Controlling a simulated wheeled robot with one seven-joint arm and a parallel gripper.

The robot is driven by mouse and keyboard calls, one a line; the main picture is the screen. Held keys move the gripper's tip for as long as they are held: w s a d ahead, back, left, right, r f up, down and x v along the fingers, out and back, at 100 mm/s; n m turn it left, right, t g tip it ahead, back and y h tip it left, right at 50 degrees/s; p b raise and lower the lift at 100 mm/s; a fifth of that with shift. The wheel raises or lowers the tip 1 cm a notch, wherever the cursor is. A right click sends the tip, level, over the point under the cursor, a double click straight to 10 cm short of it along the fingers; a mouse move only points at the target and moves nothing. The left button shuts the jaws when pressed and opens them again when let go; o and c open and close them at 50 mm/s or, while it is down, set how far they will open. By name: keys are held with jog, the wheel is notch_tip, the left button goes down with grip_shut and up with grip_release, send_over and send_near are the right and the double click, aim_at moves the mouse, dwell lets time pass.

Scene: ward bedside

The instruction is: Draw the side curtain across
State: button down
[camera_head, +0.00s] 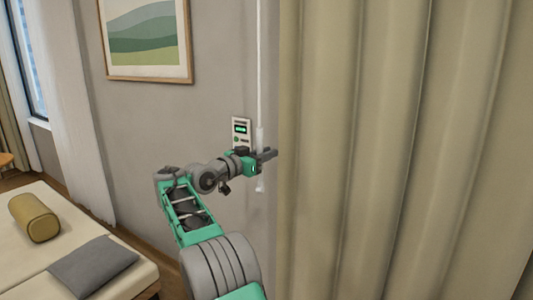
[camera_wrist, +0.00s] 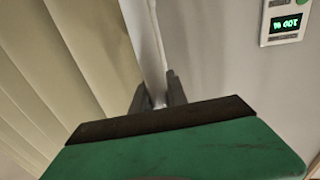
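The beige side curtain (camera_head: 400,150) hangs in deep folds over the right half of the head view. It also fills the left of the wrist view (camera_wrist: 50,70). A thin white wand (camera_head: 260,70) hangs at its left edge, with a thicker handle (camera_head: 260,182) at the lower end. My gripper (camera_head: 268,154) is at this handle. In the wrist view the wand (camera_wrist: 156,35) runs down between the two grey fingers (camera_wrist: 156,88), near the right one. The fingers look parted around it, with a gap at the left. The contact is partly hidden.
A wall panel (camera_head: 241,132) with a lit green display is just behind my gripper; it reads 100 % in the wrist view (camera_wrist: 286,22). A framed picture (camera_head: 145,40) hangs above. A bed (camera_head: 130,268) with a yellow bolster (camera_head: 34,217) and grey cushion (camera_head: 92,266) stands lower left.

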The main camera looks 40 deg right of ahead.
jog(key=c, duration=1.7)
grip_release()
jog(key=shift+w+r, duration=0.15)
jog(key=shift+r, duration=0.15)
jog(key=shift+o, duration=0.8)
jog(key=shift+w+d+f, duration=0.1)
jog(key=shift+f, duration=0.05)
jog(key=shift+o, duration=1.2)
jog(key=shift+a, duration=0.2)
jog(key=shift+f, duration=0.1)
jog(key=a+b, duration=0.5)
jog(key=a, duration=0.2)
jog(key=shift+s+a, duration=0.3)
jog(key=shift+s, duration=0.15)
